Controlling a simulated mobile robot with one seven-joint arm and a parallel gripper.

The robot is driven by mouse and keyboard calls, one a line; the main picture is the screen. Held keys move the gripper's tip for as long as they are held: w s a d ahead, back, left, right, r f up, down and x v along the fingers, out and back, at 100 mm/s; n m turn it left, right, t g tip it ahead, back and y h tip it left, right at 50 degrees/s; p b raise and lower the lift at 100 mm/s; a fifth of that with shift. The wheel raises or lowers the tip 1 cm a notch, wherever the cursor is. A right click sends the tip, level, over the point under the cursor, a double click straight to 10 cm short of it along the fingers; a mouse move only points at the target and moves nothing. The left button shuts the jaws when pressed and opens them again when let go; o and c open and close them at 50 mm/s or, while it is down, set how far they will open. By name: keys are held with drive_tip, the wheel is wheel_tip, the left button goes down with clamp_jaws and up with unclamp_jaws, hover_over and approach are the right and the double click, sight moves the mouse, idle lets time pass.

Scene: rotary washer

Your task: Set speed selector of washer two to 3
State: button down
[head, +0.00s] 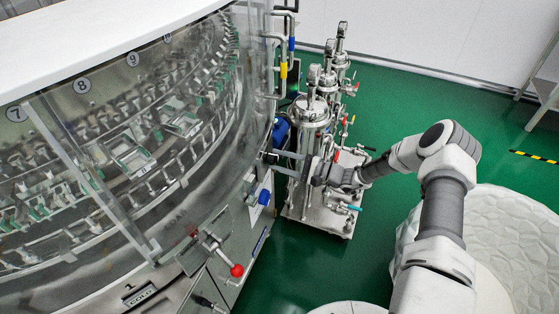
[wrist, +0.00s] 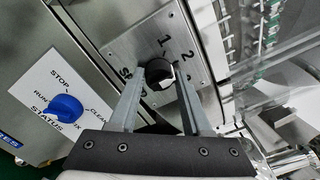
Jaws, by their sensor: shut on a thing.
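The speed selector is a black round knob (wrist: 158,70) on a metal plate (wrist: 125,50) with engraved digits. The 1 and 2 are readable beside it; other markings are partly hidden by my fingers. My gripper (wrist: 160,80) has one finger on each side of the knob and is shut on it. A pale patch shows on the knob's lower right, but I cannot tell which digit the knob points to. In the head view my gripper (head: 289,166) reaches the right side of the washer, and the knob is barely visible there.
A blue status knob (wrist: 67,107) on a white label sits left of the plate. In the head view, steel filter vessels (head: 309,114) on a cart stand just behind my gripper. A red-ball lever (head: 237,270) juts from the washer's front. Green floor (head: 400,95) is clear behind my arm.

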drive_tip(key=shift+m+g+h+p, duration=0.4)
drive_tip(key=shift+m, duration=3.7)
drive_tip(key=shift+c, duration=2)
unclamp_jaws()
drive_tip(key=shift+r, duration=0.1)
